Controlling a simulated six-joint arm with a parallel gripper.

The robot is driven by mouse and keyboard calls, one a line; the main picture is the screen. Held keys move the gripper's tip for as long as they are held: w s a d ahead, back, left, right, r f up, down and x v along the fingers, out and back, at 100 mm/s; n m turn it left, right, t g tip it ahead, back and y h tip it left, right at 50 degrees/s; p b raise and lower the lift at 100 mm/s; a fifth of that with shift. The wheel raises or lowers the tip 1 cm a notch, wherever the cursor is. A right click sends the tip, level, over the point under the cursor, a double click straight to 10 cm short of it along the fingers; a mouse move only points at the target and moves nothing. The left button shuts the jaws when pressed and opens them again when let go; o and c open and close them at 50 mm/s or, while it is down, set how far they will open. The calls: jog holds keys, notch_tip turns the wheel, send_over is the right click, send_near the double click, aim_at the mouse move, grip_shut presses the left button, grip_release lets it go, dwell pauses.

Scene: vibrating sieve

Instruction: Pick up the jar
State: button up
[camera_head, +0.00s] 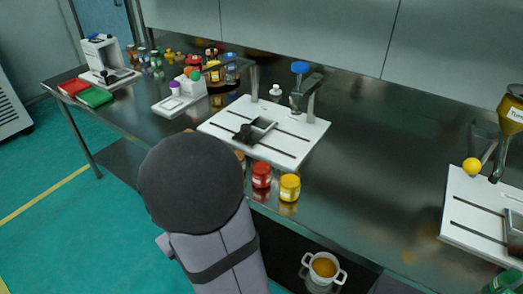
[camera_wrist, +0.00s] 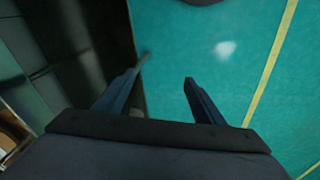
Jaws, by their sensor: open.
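A jar with a red lid (camera_head: 262,175) and a jar with a yellow lid (camera_head: 290,187) stand side by side near the front edge of the steel bench. Part of another orange-brown jar (camera_head: 240,156) shows behind my arm. I cannot tell which jar the task means. In the wrist view my gripper (camera_wrist: 165,75) is open, with nothing between its fingers. It points down past the bench edge at the green floor. My own arm hides the gripper in the head view.
A white sieve station (camera_head: 308,133) with a black tray stands behind the jars. Another station (camera_head: 463,210) stands at the right. Small jars and bottles crowd the back left. A white pot (camera_head: 312,272) sits below the front edge. The bench between the stations is clear.

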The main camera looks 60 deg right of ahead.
jog(key=d+r+m+h+p, duration=0.1)
jog(key=d+r+m+p, duration=0.1)
jog(key=d+r+p, duration=1)
notch_tip(320, 180, up, 10)
jog(key=m+t+p, duration=0.2)
jog(key=m+p, duration=0.1)
jog(key=p, duration=1.7)
send_over(261, 166)
jog(key=s+a, duration=0.3)
jog(key=shift+s+f, duration=0.1)
jog(key=shift+s, duration=0.2)
jog(key=shift+a+b+x, duration=0.15)
jog(key=shift+b+x, duration=0.3)
jog(key=shift+x, duration=1.4)
jog(key=shift+a+b+x, duration=0.2)
jog(key=shift+b+x, duration=0.25)
jog(key=shift+x, duration=1.4)
jog(key=shift+w, duration=0.15)
jog(key=c, duration=1.1)
